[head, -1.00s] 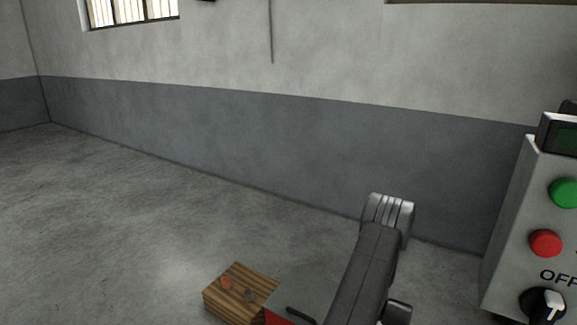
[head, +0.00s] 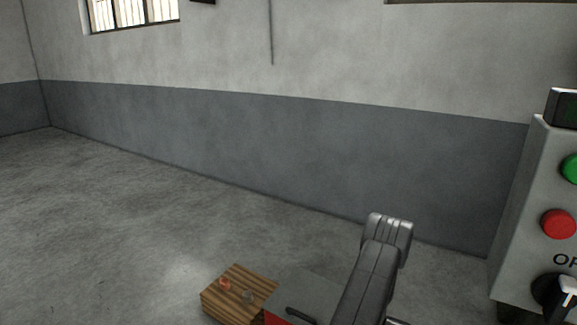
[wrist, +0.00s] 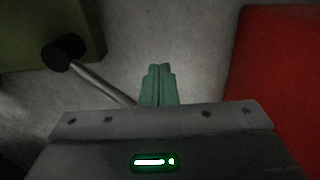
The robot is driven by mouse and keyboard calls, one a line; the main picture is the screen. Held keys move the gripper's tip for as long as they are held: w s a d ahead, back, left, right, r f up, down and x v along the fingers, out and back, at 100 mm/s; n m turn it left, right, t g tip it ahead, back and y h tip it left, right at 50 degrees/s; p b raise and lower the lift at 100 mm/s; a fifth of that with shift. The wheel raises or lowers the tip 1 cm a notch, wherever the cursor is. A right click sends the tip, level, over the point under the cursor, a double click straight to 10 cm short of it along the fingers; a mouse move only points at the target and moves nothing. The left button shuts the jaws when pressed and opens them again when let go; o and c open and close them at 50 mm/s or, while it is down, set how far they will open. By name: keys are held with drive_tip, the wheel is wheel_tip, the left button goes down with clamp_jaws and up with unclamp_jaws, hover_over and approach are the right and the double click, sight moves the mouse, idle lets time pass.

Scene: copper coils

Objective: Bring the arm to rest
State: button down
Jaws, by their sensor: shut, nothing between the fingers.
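My gripper (wrist: 157,85) shows in the wrist view as two green fingers pressed together, with nothing between them. It is above a pale grey floor. In the head view only a dark link of my arm, with its silver end, rises at the lower right. The gripper itself is out of that view.
A wooden box (head: 225,309) with small orange and grey pieces on top stands beside a grey-topped red box (head: 310,288). A control panel (head: 521,220) with buttons is at right. In the wrist view, a black-knobbed lever (wrist: 95,80) is left and a red surface (wrist: 275,75) right. Open floor lies left.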

wheel_tip(320, 180, up, 10)
drive_tip(key=p, duration=0.5)
wheel_tip(320, 180, down, 10)
drive_tip(key=w+d+b, duration=0.2)
drive_tip(key=b, duration=0.4)
drive_tip(key=s+a+p, duration=0.4)
drive_tip(key=s+a, duration=0.4)
drive_tip(key=a, duration=0.1)
drive_tip(key=shift+s, duration=0.35)
drive_tip(key=shift+a+f, duration=0.1)
drive_tip(key=shift+a, duration=0.2)
